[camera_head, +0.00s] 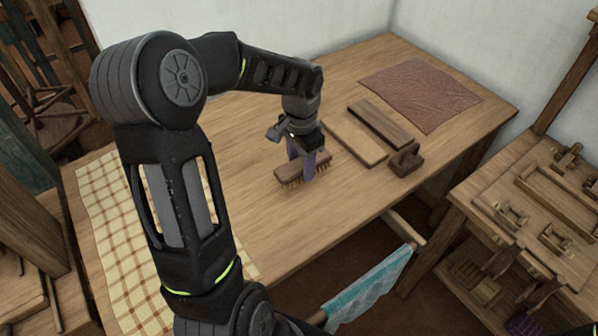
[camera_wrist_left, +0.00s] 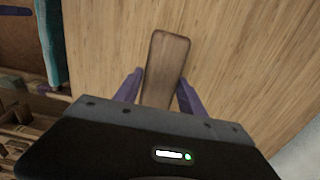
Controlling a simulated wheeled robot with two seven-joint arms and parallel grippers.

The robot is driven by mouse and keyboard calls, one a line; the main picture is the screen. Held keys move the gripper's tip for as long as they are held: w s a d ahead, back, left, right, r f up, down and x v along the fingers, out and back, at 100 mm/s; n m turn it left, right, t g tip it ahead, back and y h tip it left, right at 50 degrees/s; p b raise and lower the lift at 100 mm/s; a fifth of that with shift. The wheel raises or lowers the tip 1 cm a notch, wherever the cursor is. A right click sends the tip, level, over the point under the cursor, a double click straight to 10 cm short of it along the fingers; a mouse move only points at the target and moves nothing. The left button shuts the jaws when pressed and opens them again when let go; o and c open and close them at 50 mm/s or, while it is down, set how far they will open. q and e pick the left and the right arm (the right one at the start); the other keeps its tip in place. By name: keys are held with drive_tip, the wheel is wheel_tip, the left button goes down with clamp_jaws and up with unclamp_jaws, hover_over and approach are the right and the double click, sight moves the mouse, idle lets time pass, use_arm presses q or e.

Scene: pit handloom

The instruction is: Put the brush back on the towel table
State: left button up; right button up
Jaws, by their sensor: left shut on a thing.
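The brush (camera_head: 293,171) has a brown wooden back and pale bristles pointing down. It is at the middle of the wooden table (camera_head: 250,212), and I cannot tell whether its bristles touch the top. My left gripper (camera_head: 301,172) is over it, with its purple fingers on either side, shut on the brush. In the left wrist view the brush's wooden back (camera_wrist_left: 167,68) shows between the purple fingers and reaches out past them. A yellow checked towel (camera_head: 125,230) lies on the left end of the table. My right gripper is not in view.
Two flat wooden boards (camera_head: 356,142), a small dark wooden block (camera_head: 405,160) and a brown cloth (camera_head: 420,84) lie right of the brush. A teal towel (camera_head: 368,288) hangs on a rail at the front. A shelf unit (camera_head: 477,215) with wooden tools stands at right.

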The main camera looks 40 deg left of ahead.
sight(301, 163)
use_arm(q)
drive_tip(key=shift+f, duration=1.85)
drive_tip(key=shift+f, duration=0.15)
drive_tip(key=o, duration=1.3)
wheel_tip(301, 163, up, 12)
drive_tip(key=shift+r, duration=0.2)
